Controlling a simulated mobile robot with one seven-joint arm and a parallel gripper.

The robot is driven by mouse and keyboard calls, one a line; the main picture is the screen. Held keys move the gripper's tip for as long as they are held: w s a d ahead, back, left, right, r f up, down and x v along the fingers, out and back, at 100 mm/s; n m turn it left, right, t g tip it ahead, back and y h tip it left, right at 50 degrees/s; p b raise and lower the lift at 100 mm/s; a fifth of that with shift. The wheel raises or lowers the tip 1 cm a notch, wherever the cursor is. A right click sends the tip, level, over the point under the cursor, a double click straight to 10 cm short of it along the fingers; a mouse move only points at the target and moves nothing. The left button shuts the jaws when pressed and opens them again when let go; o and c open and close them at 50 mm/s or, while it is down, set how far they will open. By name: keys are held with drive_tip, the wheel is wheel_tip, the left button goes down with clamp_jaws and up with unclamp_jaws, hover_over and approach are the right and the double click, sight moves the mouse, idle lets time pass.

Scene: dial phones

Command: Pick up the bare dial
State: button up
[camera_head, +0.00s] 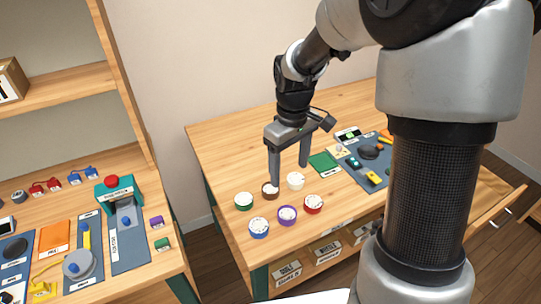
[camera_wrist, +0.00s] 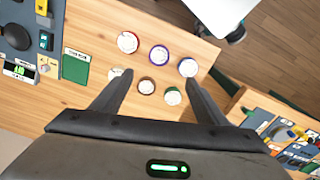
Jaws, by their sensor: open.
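Several round dials with white faces sit on the wooden table. The one that seems to have no coloured rim, the bare dial (camera_head: 295,181), is at the back right of the cluster. In the wrist view the bare dial (camera_wrist: 115,74) is partly hidden behind the left finger. A brown-rimmed dial (camera_head: 270,191) is beside it, and in the wrist view this dial (camera_wrist: 147,86) shows between the fingers. My gripper (camera_head: 288,175) is open and empty, pointing down above the back row. In the wrist view my gripper (camera_wrist: 160,77) has its fingers wide apart.
Green (camera_head: 243,201), blue (camera_head: 259,228), purple (camera_head: 287,215) and red (camera_head: 313,204) rimmed dials stand close around. A green card (camera_head: 324,163) and a dark panel with parts (camera_head: 362,178) lie to the right. Another workbench (camera_head: 165,278) stands left across a gap. Bare wood lies behind the dials.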

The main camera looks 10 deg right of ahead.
drive_tip(key=b, duration=0.1)
hover_over(288, 215)
drive_tip(key=f, duration=1.3)
drive_tip(key=shift+w+a, duration=0.1)
drive_tip(key=shift+a, duration=0.25)
drive_tip(key=shift+d+f+b, duration=0.15)
drive_tip(key=shift+f+b, duration=0.05)
drive_tip(key=shift+f, duration=1.15)
drive_tip(key=shift+d+f+b, duration=0.15)
drive_tip(key=shift+f, duration=1.15)
drive_tip(key=shift+c, duration=0.2)
drive_tip(key=c, duration=1.1)
drive_tip(key=shift+r, duration=0.1)
drive_tip(key=shift+c, duration=0.2)
